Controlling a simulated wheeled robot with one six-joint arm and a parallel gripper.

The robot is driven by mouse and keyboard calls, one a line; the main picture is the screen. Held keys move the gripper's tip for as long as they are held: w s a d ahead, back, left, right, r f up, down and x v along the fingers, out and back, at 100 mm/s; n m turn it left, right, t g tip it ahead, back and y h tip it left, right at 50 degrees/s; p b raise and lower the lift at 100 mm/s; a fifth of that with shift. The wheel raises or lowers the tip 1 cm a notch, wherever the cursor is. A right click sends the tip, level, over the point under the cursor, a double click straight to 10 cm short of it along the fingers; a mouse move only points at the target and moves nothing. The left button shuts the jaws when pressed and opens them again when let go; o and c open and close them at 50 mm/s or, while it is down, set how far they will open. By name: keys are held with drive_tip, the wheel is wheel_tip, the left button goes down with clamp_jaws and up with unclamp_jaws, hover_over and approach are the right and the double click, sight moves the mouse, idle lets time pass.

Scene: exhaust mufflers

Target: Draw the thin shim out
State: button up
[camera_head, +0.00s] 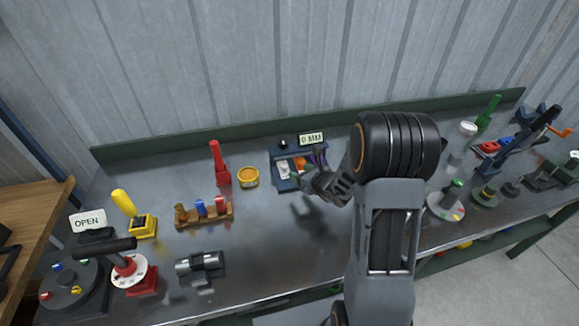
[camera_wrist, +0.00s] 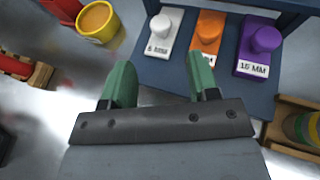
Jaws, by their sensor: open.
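Three knobbed shims lie side by side on the blue rack (camera_wrist: 155,72). The white shim (camera_wrist: 163,35), on the left, has a single-digit MM label that looks like 6. The orange shim (camera_wrist: 207,38), in the middle, reads 10 or so, its label partly hidden by my right finger. The purple shim (camera_wrist: 258,47), on the right, reads 16 MM. My gripper (camera_wrist: 160,78) is open and empty, its green fingers short of the rack, with the white shim ahead between them. In the head view my gripper (camera_head: 325,184) is just in front of the rack (camera_head: 285,184).
A yellow tin (camera_head: 248,177) and a red handle (camera_head: 219,163) stand left of the rack. A wooden holder with coloured pieces (camera_head: 204,213) and a metal cylinder (camera_head: 201,263) are nearer. A wooden holder (camera_wrist: 292,128) lies right in the wrist view. Bench before the rack is clear.

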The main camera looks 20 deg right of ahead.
sight(286, 167)
drive_tip(key=p+x, duration=0.1)
drive_tip(key=x, duration=0.7)
drive_tip(key=shift+w+f, duration=0.2)
drive_tip(key=shift+w, duration=0.05)
drive_tip(key=shift+c, duration=0.2)
clamp_jaws()
